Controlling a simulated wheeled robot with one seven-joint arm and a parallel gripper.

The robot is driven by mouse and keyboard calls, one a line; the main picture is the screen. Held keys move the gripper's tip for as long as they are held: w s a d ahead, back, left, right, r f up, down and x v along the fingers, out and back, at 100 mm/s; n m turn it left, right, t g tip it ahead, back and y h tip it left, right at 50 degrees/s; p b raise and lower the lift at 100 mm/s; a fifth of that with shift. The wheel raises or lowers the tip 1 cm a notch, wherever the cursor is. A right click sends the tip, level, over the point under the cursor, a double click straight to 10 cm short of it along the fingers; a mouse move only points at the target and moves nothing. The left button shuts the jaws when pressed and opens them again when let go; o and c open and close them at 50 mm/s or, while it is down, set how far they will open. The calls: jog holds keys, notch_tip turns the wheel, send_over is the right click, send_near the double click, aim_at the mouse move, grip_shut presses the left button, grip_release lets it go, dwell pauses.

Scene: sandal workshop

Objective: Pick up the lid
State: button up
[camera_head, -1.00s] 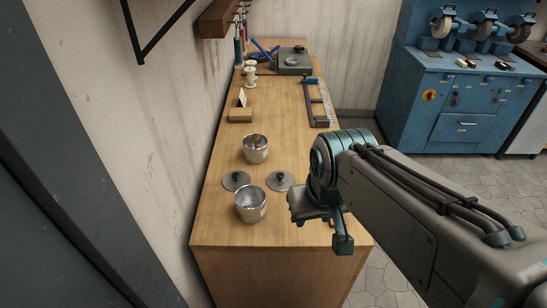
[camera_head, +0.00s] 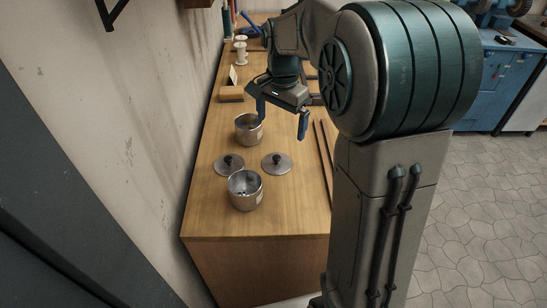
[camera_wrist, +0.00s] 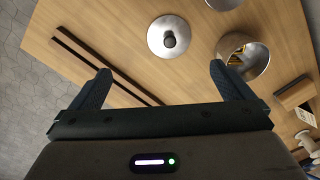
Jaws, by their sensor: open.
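Two round metal lids with dark knobs lie flat on the wooden workbench (camera_head: 205,215). In the head view, the left lid (camera_head: 229,167) and the right lid (camera_head: 276,166) are side by side between two metal pots. My gripper (camera_head: 282,122) is open and empty, above the bench beyond the right lid and beside the far pot. In the wrist view, one lid (camera_wrist: 160,45), apparently the right one, shows whole just ahead of the space between my fingertips (camera_wrist: 160,68). Part of another lid (camera_wrist: 224,3) is cut off at the top edge.
The far pot (camera_head: 247,137) and near pot (camera_head: 245,192) stand open with small things inside. A wooden block (camera_head: 231,94) and white spools (camera_head: 240,55) lie toward the back. Dark strips (camera_head: 324,155) run along the bench's right side. The wall closes off the left.

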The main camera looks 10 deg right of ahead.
jog(key=w+f, duration=0.1)
jog(key=w, duration=0.1)
jog(key=m, duration=0.1)
send_over(277, 157)
notch_tip(277, 157, down, 9)
jog(key=shift+s+d+f, duration=0.1)
jog(key=f+p, duration=0.1)
jog(key=f, duration=0.4)
jog(key=shift+w, duration=0.2)
jog(key=c, duration=0.9)
